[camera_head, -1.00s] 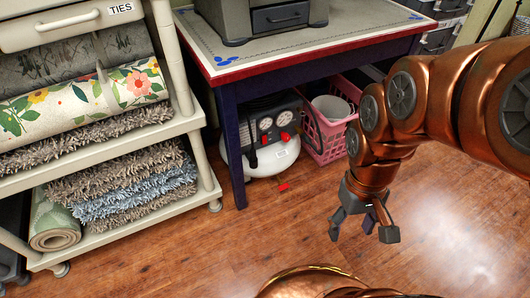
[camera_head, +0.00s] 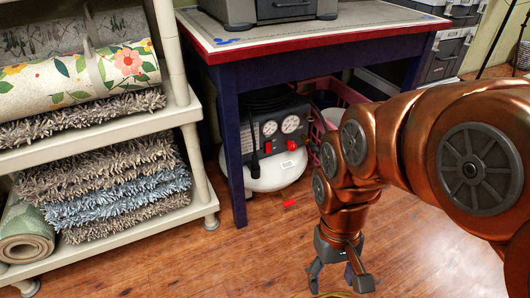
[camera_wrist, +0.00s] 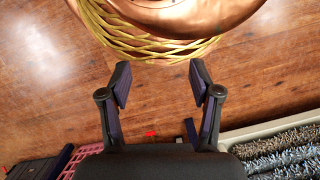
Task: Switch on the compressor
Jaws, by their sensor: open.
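The compressor (camera_head: 278,172) stands on the floor under the table, with a white tank and a dark front panel. The panel bears two round gauges, a red knob (camera_head: 292,145) and a small red part (camera_head: 268,149), possibly the switch, whose position I cannot tell. My gripper (camera_head: 338,280) points down, open and empty, in front of the compressor and to its right, apart from it. In the wrist view my gripper (camera_wrist: 160,80) shows two spread fingers over bare wooden floor; the compressor cannot be made out there.
The table (camera_head: 330,48) with a red edge stands over the compressor, its dark leg (camera_head: 232,150) just left of it. A pink crate (camera_head: 322,112) is at its right, partly behind my arm. A shelf (camera_head: 110,148) with rugs stands left. A small red piece (camera_head: 289,203) lies on the floor.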

